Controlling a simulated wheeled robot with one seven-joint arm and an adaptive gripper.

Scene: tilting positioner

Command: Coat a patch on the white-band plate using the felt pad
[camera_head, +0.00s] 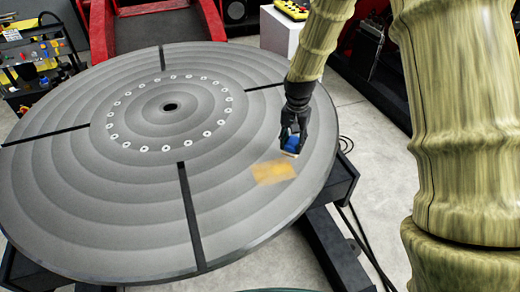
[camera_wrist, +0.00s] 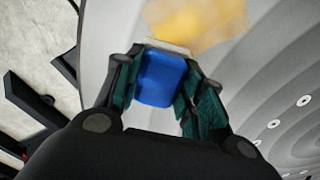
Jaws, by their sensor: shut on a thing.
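My gripper (camera_head: 293,135) is shut on a blue block with a pale face, the felt pad (camera_head: 293,143). In the wrist view the felt pad (camera_wrist: 161,79) sits between the two fingers, its pale edge pointing away from my gripper. The pad is over the right part of a large grey round table (camera_head: 110,205), close to its surface; I cannot tell whether it touches. A blotchy orange patch (camera_head: 273,172) lies on the table just below the pad in the head view. The orange patch (camera_wrist: 197,20) also shows beyond the pad in the wrist view. I cannot make out a white band.
The round table has dark radial slots (camera_head: 190,215) and a ring of bolts around a centre hole (camera_head: 170,107). A dark base frame (camera_head: 335,250) sticks out below its right side. A tool cart (camera_head: 40,70) stands at upper left, a white box (camera_head: 282,32) behind.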

